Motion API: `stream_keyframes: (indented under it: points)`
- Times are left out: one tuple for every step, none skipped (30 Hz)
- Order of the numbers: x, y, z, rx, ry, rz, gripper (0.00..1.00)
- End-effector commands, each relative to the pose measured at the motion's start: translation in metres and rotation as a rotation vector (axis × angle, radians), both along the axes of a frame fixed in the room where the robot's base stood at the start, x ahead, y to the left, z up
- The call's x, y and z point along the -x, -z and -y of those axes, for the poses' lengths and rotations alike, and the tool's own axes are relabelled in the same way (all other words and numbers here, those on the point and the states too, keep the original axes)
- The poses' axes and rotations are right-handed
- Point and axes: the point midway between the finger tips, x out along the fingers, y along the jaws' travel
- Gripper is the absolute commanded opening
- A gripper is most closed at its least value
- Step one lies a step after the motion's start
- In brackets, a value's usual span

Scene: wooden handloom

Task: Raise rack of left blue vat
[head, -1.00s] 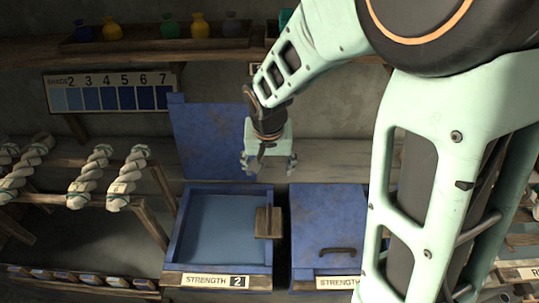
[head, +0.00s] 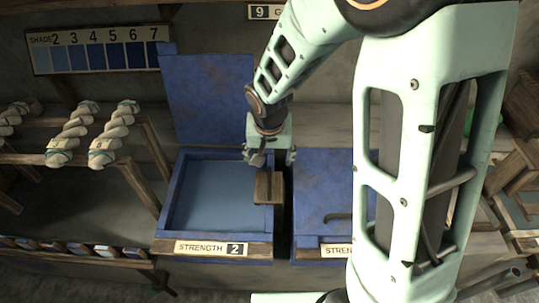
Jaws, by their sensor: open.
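The left blue vat (head: 176,200) stands with its lid (head: 208,92) up behind it and blue liquid (head: 215,195) inside. Its front label (head: 211,248) reads STRENGTH 2. A brown wooden rack handle (head: 268,188) sits at the vat's right rim; any part of the rack in the liquid is hidden. My gripper (head: 268,160) is open and empty, pointing down just above and behind the handle in the head view. I cannot tell whether a finger touches it.
A second blue vat with a closed lid (head: 320,180) and dark handle stands to the right, partly behind my arm. A shade chart (head: 95,50) hangs on the wall.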

Motion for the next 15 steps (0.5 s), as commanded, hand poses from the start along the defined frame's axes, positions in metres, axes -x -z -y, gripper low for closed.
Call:
stream_keyframes:
  points:
    - [0.0,0.015,0.0,0.0,0.0,0.0,0.65]
    - [0.0,0.019,0.0,0.0,0.0,0.0,0.65]
    - [0.0,0.025,0.0,0.0,0.0,0.0,0.65]
    - [0.0,0.029,0.0,0.0,0.0,0.0,0.65]
    - [0.0,0.033,0.0,0.0,0.0,0.0,0.65]
    - [0.0,0.039,0.0,0.0,0.0,0.0,0.65]
    - [0.0,0.043,0.0,0.0,0.0,0.0,0.65]
    - [0.0,0.047,0.0,0.0,0.0,0.0,0.65]
    - [0.0,0.053,0.0,0.0,0.0,0.0,0.65]
    - [0.0,0.057,0.0,0.0,0.0,0.0,0.65]
    - [0.0,0.061,0.0,0.0,0.0,0.0,0.65]
    - [0.0,0.066,0.0,0.0,0.0,0.0,0.65]
    - [0.0,0.07,0.0,0.0,0.0,0.0,0.65]
    - [0.0,0.074,0.0,0.0,0.0,0.0,0.65]
    - [0.0,0.078,0.0,0.0,0.0,0.001,0.65]
